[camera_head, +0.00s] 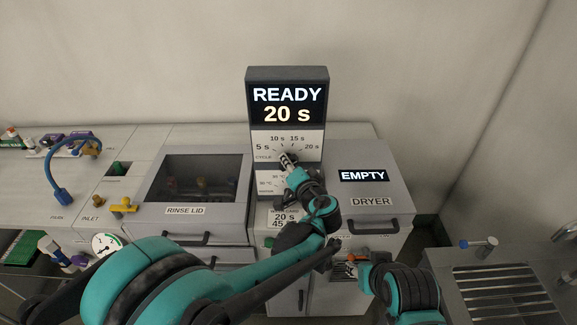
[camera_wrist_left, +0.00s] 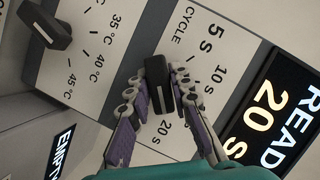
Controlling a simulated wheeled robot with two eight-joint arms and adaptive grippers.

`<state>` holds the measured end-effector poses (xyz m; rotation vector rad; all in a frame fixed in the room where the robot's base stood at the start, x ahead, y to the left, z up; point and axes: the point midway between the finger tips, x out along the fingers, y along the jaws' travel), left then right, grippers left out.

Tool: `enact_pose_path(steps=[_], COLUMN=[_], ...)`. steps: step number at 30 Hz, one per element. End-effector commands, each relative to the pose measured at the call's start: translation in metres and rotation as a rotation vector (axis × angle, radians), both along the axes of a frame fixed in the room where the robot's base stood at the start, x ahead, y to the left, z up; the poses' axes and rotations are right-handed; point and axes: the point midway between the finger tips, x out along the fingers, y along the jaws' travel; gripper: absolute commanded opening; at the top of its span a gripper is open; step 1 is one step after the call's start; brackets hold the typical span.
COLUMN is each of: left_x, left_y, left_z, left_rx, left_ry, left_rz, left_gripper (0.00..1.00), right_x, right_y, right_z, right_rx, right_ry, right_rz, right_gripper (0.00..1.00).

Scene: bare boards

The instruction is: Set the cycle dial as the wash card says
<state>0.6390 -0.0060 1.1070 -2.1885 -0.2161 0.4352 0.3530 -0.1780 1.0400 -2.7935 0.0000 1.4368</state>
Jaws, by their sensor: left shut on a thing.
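The cycle dial (camera_wrist_left: 158,84) is a black knob on a white plate marked 5 s, 10 s, 15 s and 20 s. My left gripper (camera_wrist_left: 158,92) is shut on it, one finger on each side. In the head view this gripper (camera_head: 287,159) hides most of the knob. The display (camera_head: 287,103) above reads READY and 20 s. The wash card (camera_head: 265,217), low on the panel, shows 20 s and a 45 partly covered by my left arm. My right gripper (camera_head: 345,264) is low at the front; its fingers are unclear.
A second black knob (camera_wrist_left: 46,25) sits on the temperature plate beside the cycle plate. The rinse lid (camera_head: 185,210) is at the left, and the dryer (camera_head: 372,202), reading EMPTY, at the right. A yellow inlet valve (camera_head: 124,206) and slatted rack (camera_head: 500,295) stand farther out.

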Motion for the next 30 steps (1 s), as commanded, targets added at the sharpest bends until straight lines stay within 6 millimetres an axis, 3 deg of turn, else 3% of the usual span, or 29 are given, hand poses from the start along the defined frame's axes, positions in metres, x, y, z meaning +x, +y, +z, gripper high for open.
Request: enact_pose_path(steps=[10,25,26,27,28,30], left_x=[-0.0006,-0.0006,-0.0006,-0.0005,-0.0005,-0.0005], left_y=[-0.0008,-0.0007,-0.0007,-0.0007,-0.0006,-0.0006], left_z=[-0.002,-0.0015,-0.0015,-0.0016,-0.0015,-0.0014], left_rx=[0.124,0.143,0.143,0.142,0.142,0.143], left_ry=[0.002,0.002,0.002,0.002,0.002,0.002], left_rz=[0.0,0.0,0.0,0.0,0.0,-0.001], left_gripper=[0.0,0.0,0.23,0.33,0.4,0.4], right_x=[0.0,0.0,0.0,0.0,0.0,0.0], right_y=[0.0,0.0,0.0,0.0,0.0,0.0], right_z=[-0.0074,-0.0079,-0.0079,-0.0079,-0.0079,-0.0079], right_rx=[0.0,0.0,0.0,0.0,0.0,0.0], right_ry=[0.0,0.0,0.0,0.0,0.0,0.0], right_rz=[0.0,0.0,0.0,0.0,0.0,0.0], right_gripper=[0.4,0.4,0.4,0.4,0.4,0.4])
